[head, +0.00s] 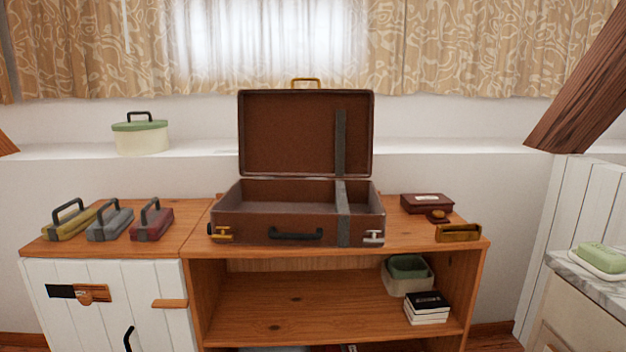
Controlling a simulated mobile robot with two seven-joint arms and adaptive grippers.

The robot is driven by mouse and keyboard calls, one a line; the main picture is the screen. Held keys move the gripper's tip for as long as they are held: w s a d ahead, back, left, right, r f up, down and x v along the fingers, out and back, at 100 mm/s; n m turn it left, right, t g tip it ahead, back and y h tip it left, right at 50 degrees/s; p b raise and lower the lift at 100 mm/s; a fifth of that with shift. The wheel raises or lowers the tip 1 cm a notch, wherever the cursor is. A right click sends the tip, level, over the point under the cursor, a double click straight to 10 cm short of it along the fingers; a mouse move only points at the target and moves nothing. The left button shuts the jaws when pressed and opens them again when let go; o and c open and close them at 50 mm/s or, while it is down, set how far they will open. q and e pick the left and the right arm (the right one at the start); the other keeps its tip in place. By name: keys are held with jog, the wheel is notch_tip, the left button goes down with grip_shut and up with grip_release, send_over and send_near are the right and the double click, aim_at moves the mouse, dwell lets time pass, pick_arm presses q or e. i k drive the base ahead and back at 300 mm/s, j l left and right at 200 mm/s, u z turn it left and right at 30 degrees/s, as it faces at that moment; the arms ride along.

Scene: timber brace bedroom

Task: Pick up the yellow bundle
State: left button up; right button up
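The yellow bundle (70,223) lies at the left end of the wooden cabinet top. It is a mustard-yellow folded block with a dark arched handle standing up on it. A grey-blue bundle (110,224) and a dark red bundle (152,223) with the same kind of handle lie in a row to its right. Neither of my grippers shows in the head view, so I cannot see whether they are open or shut.
An open brown suitcase (255,230) stands mid-top, empty as far as I see. A small dark red box (427,203) and a brass-coloured tray (458,233) are to its right. A round tin (141,138) sits on the ledge behind. A slanted timber brace (588,85) is at right.

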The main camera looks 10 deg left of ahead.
aim_at(64, 228)
jog(key=u, duration=1.65)
jog(key=i+j+z, duration=0.55)
jog(key=i+j, duration=0.2)
